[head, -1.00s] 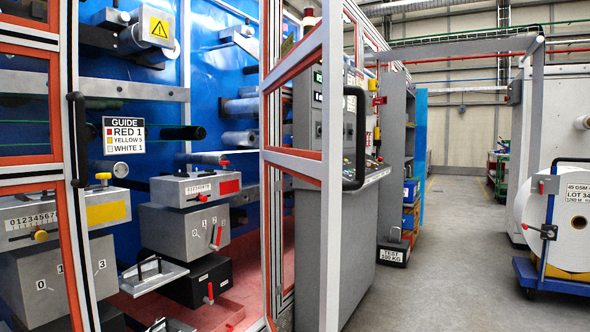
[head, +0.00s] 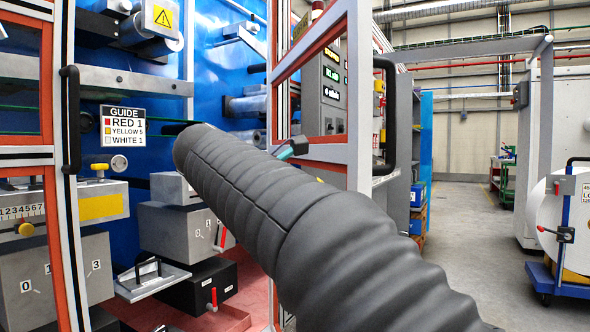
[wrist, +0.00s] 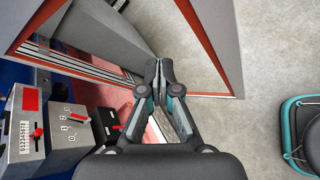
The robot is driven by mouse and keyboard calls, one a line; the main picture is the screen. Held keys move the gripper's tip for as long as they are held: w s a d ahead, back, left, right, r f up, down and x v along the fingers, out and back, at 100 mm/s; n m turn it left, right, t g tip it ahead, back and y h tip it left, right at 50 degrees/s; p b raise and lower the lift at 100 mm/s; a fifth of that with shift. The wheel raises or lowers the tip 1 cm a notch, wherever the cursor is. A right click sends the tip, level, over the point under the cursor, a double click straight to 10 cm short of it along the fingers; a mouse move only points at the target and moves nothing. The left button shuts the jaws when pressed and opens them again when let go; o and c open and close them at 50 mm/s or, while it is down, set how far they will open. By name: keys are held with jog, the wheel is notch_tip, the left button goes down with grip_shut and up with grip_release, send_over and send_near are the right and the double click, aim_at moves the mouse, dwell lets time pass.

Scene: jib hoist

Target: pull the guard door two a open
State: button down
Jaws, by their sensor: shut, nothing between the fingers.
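A guard door (head: 360,80) with a grey frame and red-orange edging stands swung out at the centre of the head view. Its black upright handle (head: 386,115) is on its outer edge. Another red-edged guard panel (head: 30,155) with a black handle (head: 71,120) is at the left. No label shows which is two A. My gripper (head: 295,147) is partly hidden behind my dark arm in the head view and appears in front of the swung-out door, left of its handle. In the wrist view my gripper (wrist: 158,67) is shut and empty, between red-edged frame parts.
The machine's grey boxes with red levers (head: 180,230) lie behind the opening at left. A control panel (head: 333,85) stands behind the swung-out door. A blue reel cart (head: 566,275) is at right. Grey floor (head: 470,240) is clear between door and cart.

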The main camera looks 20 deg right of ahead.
aim_at(340, 154)
jog(key=w+a+r+n+g+h+b, duration=0.15)
jog(key=a+r+g+h+b, duration=0.25)
jog(key=a+r+g+h, duration=0.5)
jog(key=d+p, duration=0.3)
jog(key=d, duration=0.1)
jog(key=d+t+y+p, duration=0.1)
jog(key=d+p, duration=0.3)
jog(key=d, duration=0.1)
jog(key=s+d+t+y+p, duration=0.1)
jog(key=d+p, duration=0.2)
jog(key=d, duration=0.2)
jog(key=shift+r, duration=0.3)
jog(key=shift+d, duration=0.35)
